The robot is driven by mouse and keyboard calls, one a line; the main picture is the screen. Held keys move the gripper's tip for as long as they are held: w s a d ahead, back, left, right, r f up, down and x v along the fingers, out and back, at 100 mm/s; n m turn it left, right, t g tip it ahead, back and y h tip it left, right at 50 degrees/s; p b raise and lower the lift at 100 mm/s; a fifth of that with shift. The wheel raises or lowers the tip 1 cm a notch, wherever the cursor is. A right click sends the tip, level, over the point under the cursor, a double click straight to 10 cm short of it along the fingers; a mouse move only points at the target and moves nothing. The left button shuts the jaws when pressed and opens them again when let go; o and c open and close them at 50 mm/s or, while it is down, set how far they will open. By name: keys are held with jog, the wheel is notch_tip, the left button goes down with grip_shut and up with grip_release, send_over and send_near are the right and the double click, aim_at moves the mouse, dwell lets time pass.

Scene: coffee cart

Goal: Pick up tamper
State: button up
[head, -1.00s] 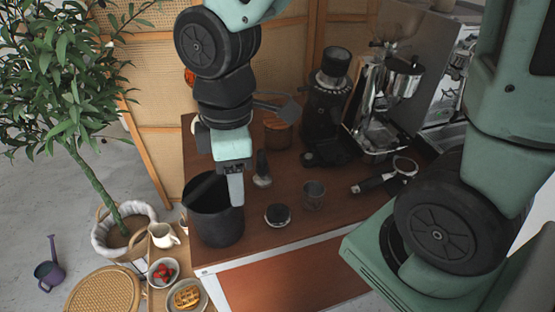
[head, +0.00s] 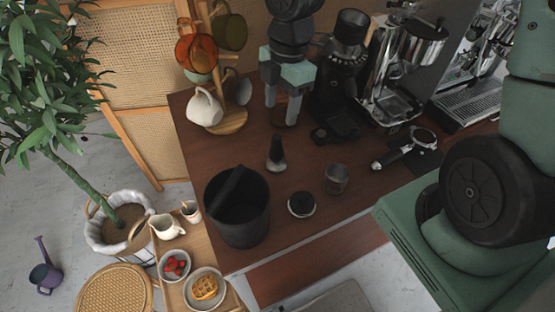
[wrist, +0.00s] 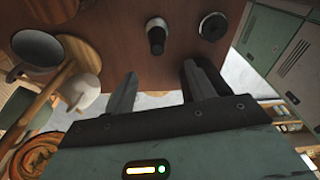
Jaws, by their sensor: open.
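The tamper (head: 276,153), with a dark upright handle and a pale metal base, stands on the brown cart top right of the black knock bin (head: 238,210). In the wrist view the tamper (wrist: 156,38) shows beyond my fingertips, roughly between them in the picture. My gripper (head: 281,112) points down, open and empty, behind the tamper near the back of the cart top. Both its fingers show spread apart in the wrist view (wrist: 161,72). The gripper does not touch the tamper.
A round dark puck-like tool (head: 302,204) and a metal cup (head: 337,179) stand in front and right. The grinder (head: 340,90) is close to the gripper's right. A mug tree (head: 229,120) with a cream mug (head: 205,108) is at its left. A portafilter (head: 402,152) lies right.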

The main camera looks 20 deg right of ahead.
aim_at(277, 136)
jog(key=f, duration=0.6)
jog(key=shift+s+a, duration=0.1)
jog(key=shift+a, duration=0.25)
jog(key=shift+w+a+f+p, duration=0.1)
jog(key=shift+f+p, duration=0.1)
jog(key=shift+f, duration=1.1)
jog(key=shift+w+a+f+p, duration=0.1)
jog(key=shift+f+p, duration=0.1)
jog(key=shift+f, duration=1.05)
jog(key=c, duration=1.1)
